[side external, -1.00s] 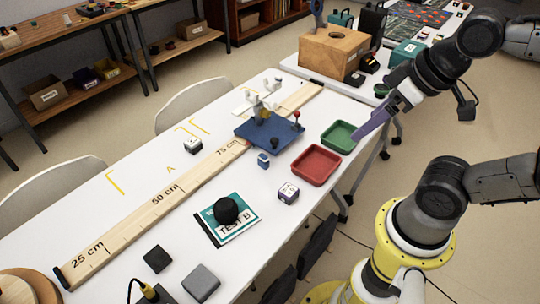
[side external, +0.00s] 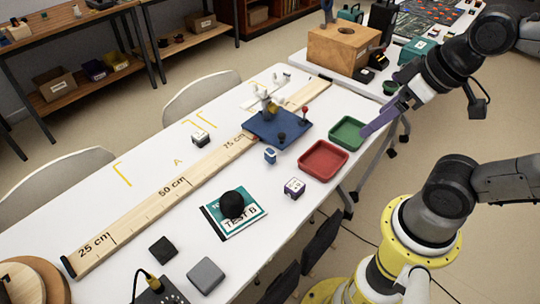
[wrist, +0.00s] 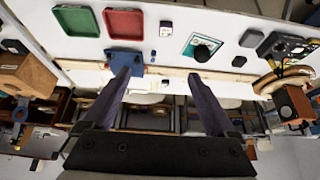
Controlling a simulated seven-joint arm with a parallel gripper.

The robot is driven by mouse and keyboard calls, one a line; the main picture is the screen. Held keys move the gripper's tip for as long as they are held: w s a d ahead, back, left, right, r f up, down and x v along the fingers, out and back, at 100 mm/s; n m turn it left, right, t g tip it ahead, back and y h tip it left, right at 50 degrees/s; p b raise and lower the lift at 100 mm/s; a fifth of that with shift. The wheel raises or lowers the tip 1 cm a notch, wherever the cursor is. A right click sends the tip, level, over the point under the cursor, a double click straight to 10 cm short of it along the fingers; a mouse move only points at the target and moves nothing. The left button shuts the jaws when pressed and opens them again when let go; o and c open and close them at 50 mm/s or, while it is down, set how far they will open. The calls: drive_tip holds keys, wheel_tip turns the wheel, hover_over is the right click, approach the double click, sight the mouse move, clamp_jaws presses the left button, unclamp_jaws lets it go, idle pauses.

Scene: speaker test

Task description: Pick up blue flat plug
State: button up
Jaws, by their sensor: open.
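A small blue piece with a pale patch (side external: 270,156), perhaps the blue flat plug, lies on the white table beside the blue board (side external: 262,131). In the wrist view a tiny blue piece (wrist: 153,53) shows next to the blue board (wrist: 122,58); its shape is too small to read. My gripper (side external: 366,133) has purple fingers and hangs above the table's right edge by the green tray (side external: 334,140), well apart from the blue piece. In the wrist view my gripper (wrist: 159,75) is open, with nothing between its fingers.
A black ball (side external: 232,205) rests on the teal TEST B card (side external: 255,221). A long wooden ruler (side external: 135,215) runs along the table. A wooden box (side external: 335,50) stands behind.

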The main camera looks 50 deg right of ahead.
drive_tip(key=shift+c, duration=0.8)
